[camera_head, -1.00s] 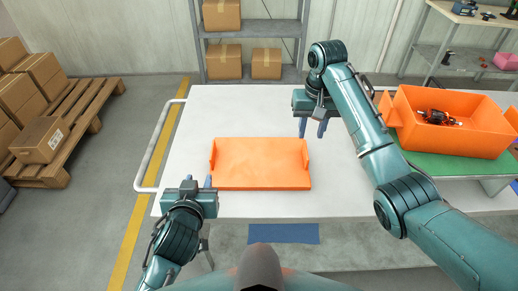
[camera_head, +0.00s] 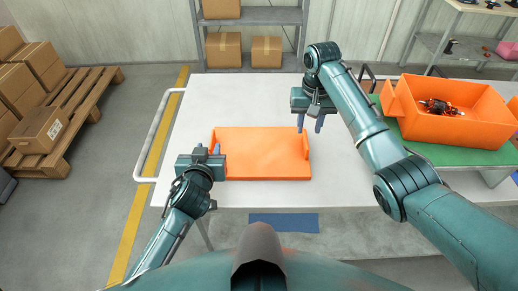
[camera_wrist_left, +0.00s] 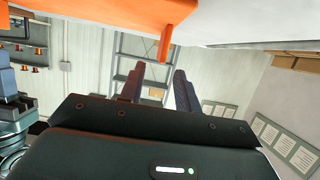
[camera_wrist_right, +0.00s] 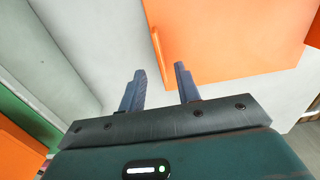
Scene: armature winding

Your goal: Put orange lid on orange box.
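The orange lid (camera_head: 264,155) lies flat on the white table, with an upright tab at each short end. My left gripper (camera_head: 208,149) is open and empty at the lid's left end, close to the left tab. In the left wrist view the lid (camera_wrist_left: 110,12) is at the top, and its tab (camera_wrist_left: 166,42) hangs ahead of the open fingers (camera_wrist_left: 158,82). My right gripper (camera_head: 310,124) is open just behind the lid's right tab (camera_head: 305,146). In the right wrist view the tab (camera_wrist_right: 156,50) stands ahead of the open fingers. The open orange box (camera_head: 450,127) holds a dark part.
The box stands on a green mat (camera_head: 470,160) on the right. The white table (camera_head: 240,100) is bare behind the lid. A metal rail (camera_head: 160,130) runs along its left edge. A pallet with cartons (camera_head: 40,128) and a shelf (camera_head: 262,17) stand beyond.

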